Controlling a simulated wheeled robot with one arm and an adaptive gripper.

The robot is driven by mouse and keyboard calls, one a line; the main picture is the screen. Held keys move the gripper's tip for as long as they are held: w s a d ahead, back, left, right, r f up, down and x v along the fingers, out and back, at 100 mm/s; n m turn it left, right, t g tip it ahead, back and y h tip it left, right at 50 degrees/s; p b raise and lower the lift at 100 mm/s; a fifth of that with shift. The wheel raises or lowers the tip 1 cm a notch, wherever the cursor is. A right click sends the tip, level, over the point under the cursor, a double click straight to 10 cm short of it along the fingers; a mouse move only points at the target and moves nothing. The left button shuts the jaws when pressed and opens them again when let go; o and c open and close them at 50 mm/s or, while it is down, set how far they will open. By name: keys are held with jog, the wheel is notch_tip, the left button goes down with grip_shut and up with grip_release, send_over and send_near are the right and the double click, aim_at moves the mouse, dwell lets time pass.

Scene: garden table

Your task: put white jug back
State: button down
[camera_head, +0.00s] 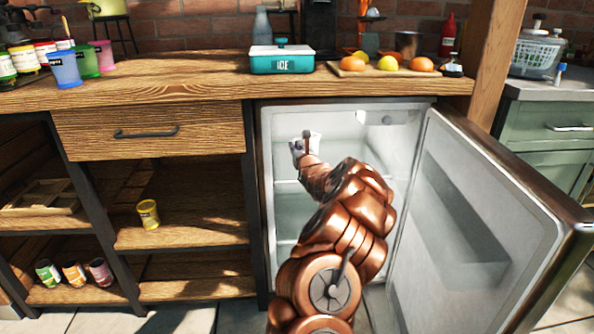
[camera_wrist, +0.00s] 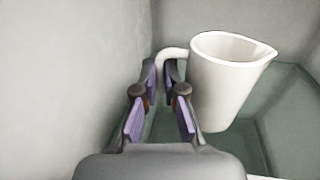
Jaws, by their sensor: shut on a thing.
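The white jug (camera_wrist: 226,85) shows in the wrist view, upright over the fridge's greenish shelf (camera_wrist: 290,120), with its spout to the right. Its handle (camera_wrist: 172,56) is on the left, between the fingers of my gripper (camera_wrist: 161,88), which is shut on it. I cannot tell whether the jug's base touches the shelf. In the head view my gripper (camera_head: 304,145) reaches inside the open fridge (camera_head: 283,200), near the upper shelf at the left wall. The jug is small and mostly hidden there.
The fridge door (camera_head: 480,220) stands wide open to the right of my arm. The counter (camera_head: 190,80) above holds an ice box (camera_head: 282,62) and a board of fruit (camera_head: 386,66). Wooden shelves (camera_head: 190,235) stand left of the fridge. The fridge wall (camera_wrist: 70,80) is close on the left.

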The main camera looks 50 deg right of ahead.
jog(key=shift+f+b, duration=1.05)
jog(key=shift+f, duration=2.4)
jog(key=shift+f, duration=0.1)
jog(key=c, duration=1.3)
grip_release()
jog(key=shift+o, duration=0.2)
